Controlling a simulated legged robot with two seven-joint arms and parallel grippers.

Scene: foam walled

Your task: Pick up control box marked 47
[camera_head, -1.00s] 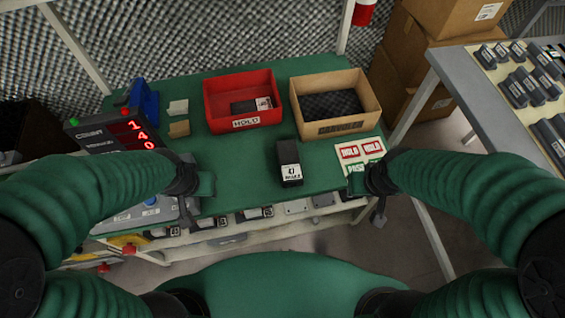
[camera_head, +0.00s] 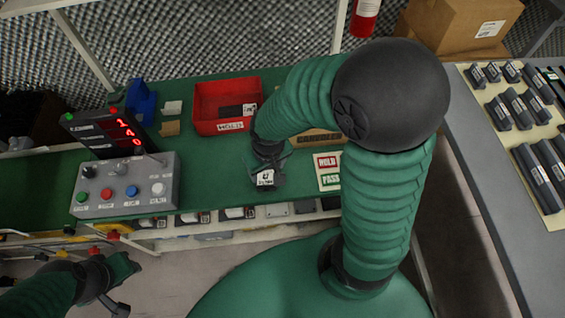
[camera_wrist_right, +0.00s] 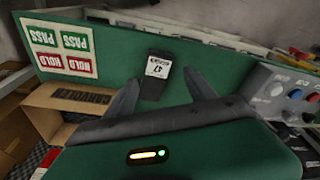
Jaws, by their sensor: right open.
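The control box marked 47 (camera_wrist_right: 152,88) is a dark block with a white label, on the green bench top. In the head view only its labelled end (camera_head: 265,181) shows clearly; my right gripper (camera_head: 268,166) covers the rest from above. In the right wrist view the box lies between and beyond the two spread fingers of the right gripper (camera_wrist_right: 161,79), which is open and empty. My left gripper (camera_head: 118,275) is at the lower left, off the bench's front edge; whether its jaws are open is unclear.
A red HOLD bin (camera_head: 212,127) stands behind the box. A cardboard bin (camera_wrist_right: 48,97) is partly hidden by my right arm in the head view. HOLD/PASS cards (camera_head: 328,171) lie right of the box. A button panel (camera_head: 125,190) stands at left.

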